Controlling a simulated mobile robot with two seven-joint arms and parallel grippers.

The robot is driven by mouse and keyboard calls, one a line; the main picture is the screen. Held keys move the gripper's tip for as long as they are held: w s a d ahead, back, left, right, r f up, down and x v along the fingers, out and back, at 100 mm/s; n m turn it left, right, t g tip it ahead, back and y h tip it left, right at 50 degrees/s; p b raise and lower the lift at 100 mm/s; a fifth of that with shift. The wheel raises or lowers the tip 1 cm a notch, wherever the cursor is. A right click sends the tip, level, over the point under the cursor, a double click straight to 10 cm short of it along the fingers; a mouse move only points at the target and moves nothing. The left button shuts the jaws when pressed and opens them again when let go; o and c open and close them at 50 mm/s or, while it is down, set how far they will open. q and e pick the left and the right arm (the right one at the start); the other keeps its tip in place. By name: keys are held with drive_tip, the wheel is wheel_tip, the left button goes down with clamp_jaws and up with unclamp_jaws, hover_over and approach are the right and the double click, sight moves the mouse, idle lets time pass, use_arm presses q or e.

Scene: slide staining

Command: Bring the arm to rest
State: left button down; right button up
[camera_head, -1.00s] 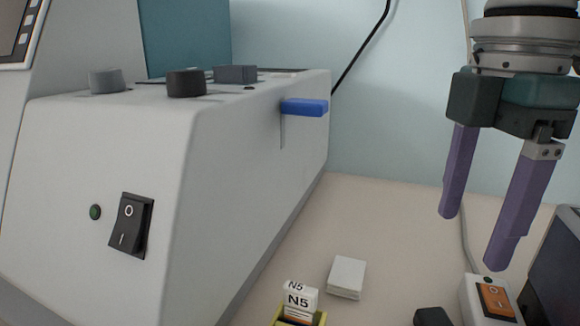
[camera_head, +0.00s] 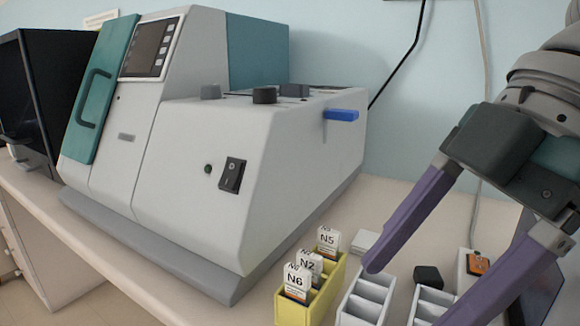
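My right gripper (camera_head: 412,296) comes in from the upper right, its two purple fingers spread wide and pointing down-left. It is open, and I see nothing between the fingers. In the view, its fingers overlap the white slide racks (camera_head: 357,307) on the bench; I cannot tell how high above them it is. My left gripper is not in view.
A white-and-teal machine (camera_head: 205,185) with a black rocker switch (camera_head: 232,175) and blue lever (camera_head: 341,115) fills the middle. A yellow rack (camera_head: 290,312) holds labelled slides. A black block (camera_head: 428,276) and power strip (camera_head: 463,266) stand right. A dark-fronted unit (camera_head: 70,85) stands left.

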drive_tip(key=s+a+r+n+y+p, duration=0.1)
drive_tip(key=s+a+r+n+y, duration=0.1)
drive_tip(key=a+r+y, duration=0.35)
drive_tip(key=a+r+m+t+y+p, duration=0.1)
drive_tip(key=a+r+t+y+p, duration=0.4)
drive_tip(key=r, duration=1)
drive_tip(key=w+d+r+m+t+h, duration=0.3)
drive_tip(key=w+d+m+t+h, duration=0.55)
drive_tip(key=m+t, duration=0.75)
drive_tip(key=w+d+f+m+g+h+p, duration=0.1)
drive_tip(key=d+f+m+h, duration=0.35)
drive_tip(key=d, duration=0.25)
drive_tip(key=s+d+f+m+g+h+p, duration=0.1)
drive_tip(key=s+d+f+g+h, duration=0.15)
drive_tip(key=f, duration=0.35)
drive_tip(key=s+d+f+m+g+h+p, duration=0.1)
drive_tip(key=s+d+f+g+h, duration=0.1)
drive_tip(key=f+g, duration=0.3)
drive_tip(key=s+f+n+g+y+p, duration=0.1)
drive_tip(key=s+f+n+g, duration=0.1)
drive_tip(key=s+f+g, duration=0.85)
drive_tip(key=s+r+p, duration=0.3)
drive_tip(key=r+p, duration=1.5)
drive_tip(key=p, duration=0.1)
drive_tip(key=s+r+t+p, duration=0.1)
drive_tip(key=s+r+p, duration=0.3)
drive_tip(key=r+p, duration=1.5)
drive_tip(key=shift+a+r+n+t, duration=0.15)
drive_tip(key=shift+n+t, duration=0.15)
drive_tip(key=shift+n, duration=0.15)
